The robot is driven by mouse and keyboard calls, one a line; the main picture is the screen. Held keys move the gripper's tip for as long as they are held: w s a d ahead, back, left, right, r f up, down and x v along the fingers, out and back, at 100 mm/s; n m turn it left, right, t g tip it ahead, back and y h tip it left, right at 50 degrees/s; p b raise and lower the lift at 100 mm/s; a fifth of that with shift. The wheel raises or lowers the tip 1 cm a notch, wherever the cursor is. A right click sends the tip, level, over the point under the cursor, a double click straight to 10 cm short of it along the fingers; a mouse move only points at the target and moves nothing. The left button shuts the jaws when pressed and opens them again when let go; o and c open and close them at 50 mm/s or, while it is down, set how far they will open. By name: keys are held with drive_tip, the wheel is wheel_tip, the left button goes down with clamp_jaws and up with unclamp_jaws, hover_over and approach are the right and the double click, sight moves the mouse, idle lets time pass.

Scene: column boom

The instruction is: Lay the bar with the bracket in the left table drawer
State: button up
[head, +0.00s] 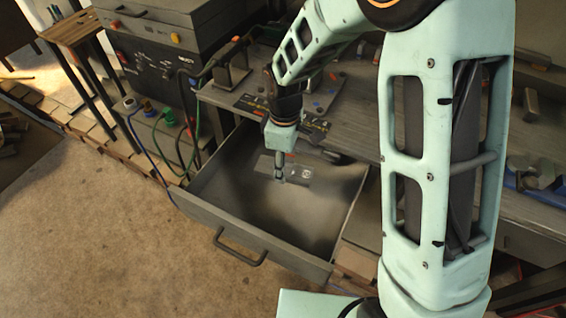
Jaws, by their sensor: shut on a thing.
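The left table drawer (240,228) is pulled open, with its handle toward the front. A grey bar with a bracket (300,172) shows inside the drawer's outline, toward the back. It looks roughly level, its length running left to right. My gripper (280,176) points down over the drawer and is shut on the bar near its middle. The fingers hide part of the bar. I cannot tell whether the bar touches the drawer floor or is held just above it.
The table top (350,110) above the drawer carries a dark clamp-like tool (232,66) and small parts. A machine cabinet (155,60) with cables stands at the back left. My arm hides the table's middle right. The drawer's front half is clear.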

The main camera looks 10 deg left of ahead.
drive_tip(key=shift+f+b, duration=1.5)
drive_tip(key=shift+f, duration=0.8)
drive_tip(key=o, duration=1.6)
drive_tip(key=shift+o, duration=0.2)
drive_tip(key=shift+f, duration=0.1)
wheel_tip(320, 180, up, 12)
drive_tip(key=shift+r, duration=0.1)
drive_tip(key=shift+d, duration=0.1)
